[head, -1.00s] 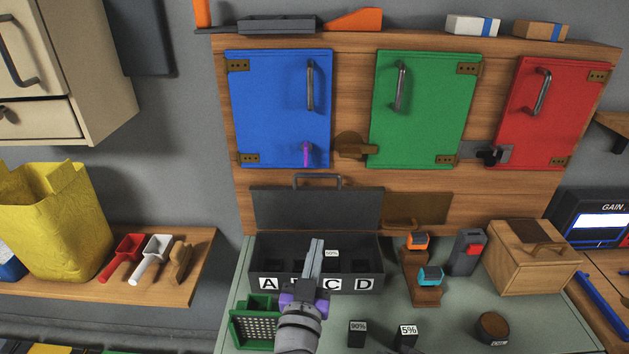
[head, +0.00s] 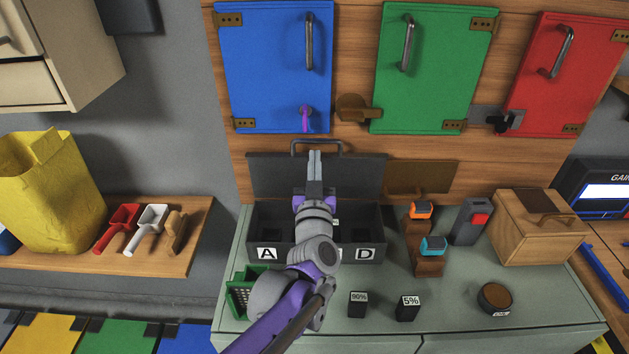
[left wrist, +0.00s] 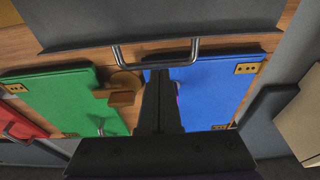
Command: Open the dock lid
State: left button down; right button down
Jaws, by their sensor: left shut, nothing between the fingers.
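The dock is a dark box with lettered slots; its front wall (head: 345,254) shows the letters A and D in the head view. Its dark lid (head: 270,174) stands raised against the wooden back panel, with a grey bar handle (head: 299,146) along its top edge. The lid (left wrist: 150,20) and handle (left wrist: 128,62) also show in the left wrist view. My left gripper (head: 314,153) is shut and empty, its fingertips close to the handle; I cannot tell whether they touch it. My left arm hides the middle of the dock. My right gripper is not in view.
Blue (head: 275,70), green (head: 425,75) and red (head: 565,80) doors hang above. Small blocks marked 90% (head: 358,304) and 5% (head: 408,307) stand in front. A green basket (head: 242,292) is beside my arm. A wooden box (head: 537,228) stands right.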

aim_at(315, 142)
pick_arm(q)
jog(key=shift+x, duration=1.25)
jog(key=shift+p+x, duration=0.35)
jog(key=shift+x, duration=0.75)
jog(key=shift+s+r, duration=0.1)
jog(key=shift+a, duration=0.1)
